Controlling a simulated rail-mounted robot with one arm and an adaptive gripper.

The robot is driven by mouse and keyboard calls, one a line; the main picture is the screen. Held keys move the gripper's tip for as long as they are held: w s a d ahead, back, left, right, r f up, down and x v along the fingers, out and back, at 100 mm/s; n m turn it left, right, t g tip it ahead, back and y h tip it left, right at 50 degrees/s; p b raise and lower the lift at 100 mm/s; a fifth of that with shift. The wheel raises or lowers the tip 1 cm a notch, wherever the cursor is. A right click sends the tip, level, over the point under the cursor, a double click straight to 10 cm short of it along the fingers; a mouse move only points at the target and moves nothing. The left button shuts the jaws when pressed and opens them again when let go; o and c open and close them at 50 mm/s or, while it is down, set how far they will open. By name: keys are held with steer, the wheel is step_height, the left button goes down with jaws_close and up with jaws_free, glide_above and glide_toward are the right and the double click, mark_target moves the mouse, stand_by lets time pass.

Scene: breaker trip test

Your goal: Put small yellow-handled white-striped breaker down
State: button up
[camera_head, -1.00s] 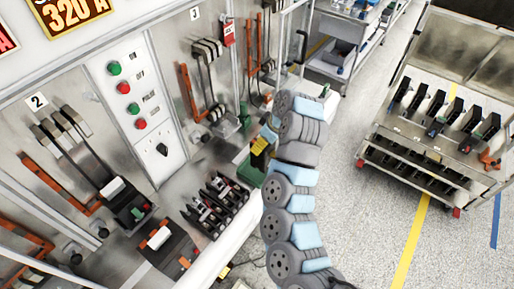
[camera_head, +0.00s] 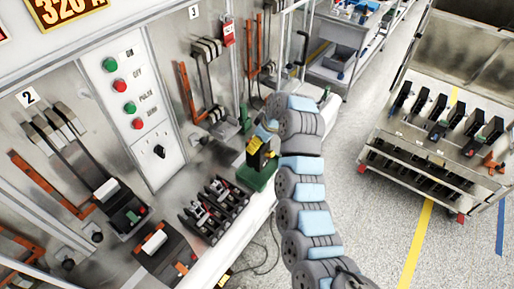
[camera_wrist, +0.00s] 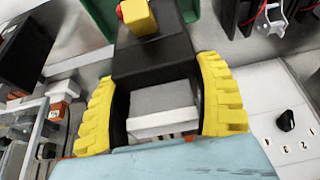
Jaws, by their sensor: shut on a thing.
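My gripper (camera_wrist: 163,108), with yellow ribbed finger pads, is shut on the breaker (camera_wrist: 150,58). The breaker is a black block with a yellow handle (camera_wrist: 138,15), a red tip beside it and a pale grey-white section between the pads. In the head view the breaker (camera_head: 256,158) is small and black at the end of my arm, directly over or on a green holder (camera_head: 255,178) on the bench. I cannot tell whether it touches the holder. The green holder also shows at the top of the wrist view (camera_wrist: 190,9).
Several black breakers (camera_head: 213,208) stand in a row left of the holder. A panel with green and red buttons (camera_head: 130,108) rises behind. A black device with an orange base (camera_head: 162,250) lies further left. A cart with black breakers (camera_head: 440,145) stands across the floor.

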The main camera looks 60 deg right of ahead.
steer(key=shift+w+d+f, duration=0.5)
steer(key=shift+d+f, duration=0.05)
steer(key=shift+f, duration=0.15)
steer(key=shift+w+d+f, duration=0.1)
steer(key=shift+f, duration=0.1)
steer(key=shift+f+p, duration=0.7)
steer(key=shift+f, duration=0.95)
steer(key=o, duration=1.3)
steer(key=shift+c, duration=0.2)
